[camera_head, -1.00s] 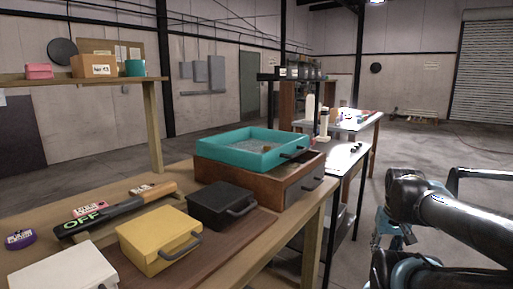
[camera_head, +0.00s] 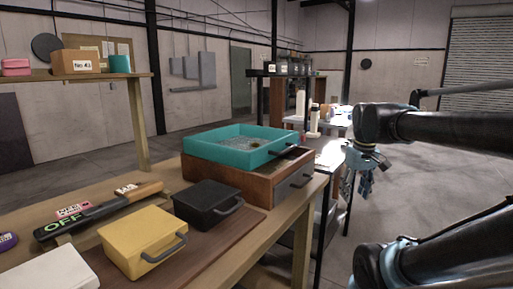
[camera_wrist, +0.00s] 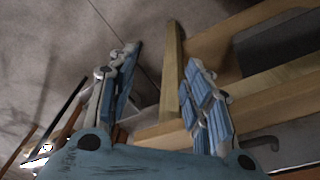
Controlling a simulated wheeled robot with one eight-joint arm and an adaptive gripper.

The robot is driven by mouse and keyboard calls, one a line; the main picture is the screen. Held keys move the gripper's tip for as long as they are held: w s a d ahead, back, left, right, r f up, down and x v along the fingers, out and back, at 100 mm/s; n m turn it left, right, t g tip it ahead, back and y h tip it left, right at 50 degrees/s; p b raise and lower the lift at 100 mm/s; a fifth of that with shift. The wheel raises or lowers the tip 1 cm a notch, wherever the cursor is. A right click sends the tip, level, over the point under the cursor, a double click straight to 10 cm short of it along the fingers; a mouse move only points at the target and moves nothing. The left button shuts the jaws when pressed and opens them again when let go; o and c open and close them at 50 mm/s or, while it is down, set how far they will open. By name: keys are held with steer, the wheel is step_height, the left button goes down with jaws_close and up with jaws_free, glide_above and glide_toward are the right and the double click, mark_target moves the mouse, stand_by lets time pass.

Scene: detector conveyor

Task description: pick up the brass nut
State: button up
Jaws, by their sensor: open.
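I cannot make out the brass nut for certain. A teal tray (camera_head: 210,152) holds a grey, speckled layer with a small brownish spot (camera_head: 256,146) near its right corner, too small to identify. My gripper (camera_head: 366,190) hangs to the right of the tray, past the table's end, with its fingers pointing down. In the wrist view my gripper (camera_wrist: 163,55) has its two blue fingers spread apart with nothing between them. Wooden table parts and floor show beyond them.
The tray sits on a brown wooden drawer box (camera_head: 232,184). A black case (camera_head: 206,204), a yellow case (camera_head: 140,245), a white case (camera_head: 50,272) and an OFF-marked bar (camera_head: 95,215) lie on the wooden table. A shelf stands behind. Floor at right is clear.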

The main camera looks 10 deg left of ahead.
mark_target(256, 143)
steer(key=w+a+r+n, duration=0.3)
steer(key=w+a+r, duration=0.1)
steer(key=a+r, duration=0.3)
steer(key=w+a+r+n+g, duration=0.1)
steer(key=w+a+r+n, duration=0.2)
steer(key=w+a+r, duration=0.2)
steer(key=w+a+r+n, duration=0.4)
steer(key=w+a+r, duration=0.1)
steer(key=a+r, duration=0.6)
steer(key=shift+w+a, duration=0.2)
steer(key=shift+a, duration=0.1)
steer(key=a+r+n, duration=0.4)
steer(key=a+r, duration=0.1)
steer(key=a, duration=0.7)
steer(key=shift+g, duration=0.4)
steer(key=f, duration=1.7)
steer(key=shift+w, duration=0.4)
jaws_close()
